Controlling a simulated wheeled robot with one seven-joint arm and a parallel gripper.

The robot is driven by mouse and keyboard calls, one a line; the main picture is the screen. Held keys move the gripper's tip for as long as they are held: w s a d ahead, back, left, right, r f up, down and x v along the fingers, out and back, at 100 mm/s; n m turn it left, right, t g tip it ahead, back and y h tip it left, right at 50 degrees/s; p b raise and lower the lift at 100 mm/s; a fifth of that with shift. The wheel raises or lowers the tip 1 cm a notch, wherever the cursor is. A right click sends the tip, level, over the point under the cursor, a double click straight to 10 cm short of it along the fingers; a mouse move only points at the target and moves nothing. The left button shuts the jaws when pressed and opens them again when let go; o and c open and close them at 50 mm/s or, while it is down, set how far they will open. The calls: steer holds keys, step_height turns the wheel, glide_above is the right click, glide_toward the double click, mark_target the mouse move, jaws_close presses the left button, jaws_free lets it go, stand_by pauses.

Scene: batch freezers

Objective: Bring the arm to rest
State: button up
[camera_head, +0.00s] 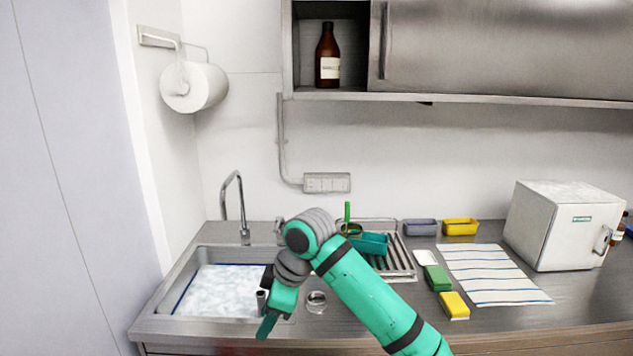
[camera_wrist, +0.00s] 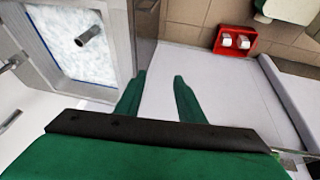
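My gripper (camera_head: 268,326) hangs over the front right edge of the sink (camera_head: 187,292), pointing downward, with my green arm reaching in from the lower right. In the wrist view, the two green fingers of my gripper (camera_wrist: 157,78) stand apart with nothing between them, above the area in front of the counter. The sink (camera_wrist: 123,42) shows at the upper left there, with whitish, foamy-looking content and an upright grey pipe (camera_wrist: 90,35).
A drying rack (camera_head: 400,262) with a teal tray (camera_head: 370,244), sponges (camera_head: 454,305), a striped cloth (camera_head: 490,274) and a white box-shaped appliance (camera_head: 560,225) occupy the counter. A tap (camera_head: 243,205) rises behind the sink. A red crate (camera_wrist: 234,41) is on the floor.

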steer(key=a+f+m+t+y, duration=0.2)
steer(key=a+f+m+y, duration=0.15)
steer(key=a, duration=0.45)
steer(key=a+f+m+t+y, duration=0.25)
steer(key=a+f+y, duration=0.2)
steer(key=a, duration=0.25)
steer(key=s+d+f+m+t+h, duration=0.25)
steer(key=s+f+m+t, duration=0.25)
steer(key=f+m+t, duration=0.25)
steer(key=s+d+f+m+t+h, duration=0.1)
steer(key=s+d+f+m+h, duration=0.25)
steer(key=s+d+f, duration=0.45)
steer(key=s+d+f+m+t+h, duration=0.1)
steer(key=s+d+f+m+h, duration=0.3)
steer(key=s, duration=0.7)
steer(key=s+d+r+n+h, duration=0.1)
steer(key=s+d, duration=0.4)
steer(key=s, duration=0.4)
steer(key=s+d+r+n+h, duration=0.1)
steer(key=s+d+r+n, duration=0.1)
steer(key=s+d, duration=0.4)
steer(key=v, duration=0.4)
steer(key=shift+s+f, duration=0.2)
